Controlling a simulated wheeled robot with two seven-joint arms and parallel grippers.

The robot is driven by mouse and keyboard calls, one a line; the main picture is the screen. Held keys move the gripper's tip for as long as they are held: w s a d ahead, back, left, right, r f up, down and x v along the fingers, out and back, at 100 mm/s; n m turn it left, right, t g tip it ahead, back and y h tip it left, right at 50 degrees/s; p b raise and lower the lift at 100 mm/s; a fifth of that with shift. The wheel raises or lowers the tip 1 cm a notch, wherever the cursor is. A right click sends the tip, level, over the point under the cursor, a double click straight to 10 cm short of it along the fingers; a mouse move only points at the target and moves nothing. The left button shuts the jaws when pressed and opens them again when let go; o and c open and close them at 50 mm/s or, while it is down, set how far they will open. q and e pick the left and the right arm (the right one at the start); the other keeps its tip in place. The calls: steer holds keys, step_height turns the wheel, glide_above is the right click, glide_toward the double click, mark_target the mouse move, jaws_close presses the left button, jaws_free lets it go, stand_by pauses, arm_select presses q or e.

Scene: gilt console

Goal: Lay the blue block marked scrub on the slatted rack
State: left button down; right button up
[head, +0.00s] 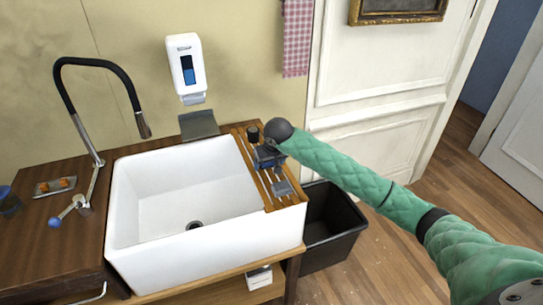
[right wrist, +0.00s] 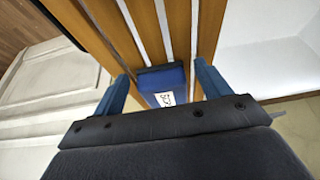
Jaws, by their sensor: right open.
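The blue block (right wrist: 163,87) lies on the slatted rack (right wrist: 120,30), with a dark layer along its far edge and a white label that is partly cut off by my gripper. The rack (head: 243,148) spans the right side of the white sink in the head view. My right gripper (right wrist: 162,84) is open, with one blue finger on each side of the block and a gap at both sides. In the head view the right gripper (head: 268,157) is over the rack and hides most of what is under it. My left gripper is not in view.
The white sink (head: 130,215) is empty, left of the rack. A black bin (head: 335,225) stands on the floor at right. A tall black tap (head: 97,62), a small tray (head: 54,187) and a wall dispenser (head: 186,65) are around the sink.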

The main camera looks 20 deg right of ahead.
steer(key=shift+r, duration=0.2)
steer(key=shift+s+r, duration=0.15)
steer(key=shift+r, duration=0.15)
steer(key=shift+s+r+b, duration=0.25)
steer(key=shift+r+b, duration=0.25)
steer(key=shift+r, duration=0.1)
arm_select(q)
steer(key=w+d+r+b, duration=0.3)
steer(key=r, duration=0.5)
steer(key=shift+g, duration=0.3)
arm_select(e)
steer(key=v, duration=1)
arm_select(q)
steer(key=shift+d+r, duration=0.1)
arm_select(e)
steer(key=shift+f, duration=0.1)
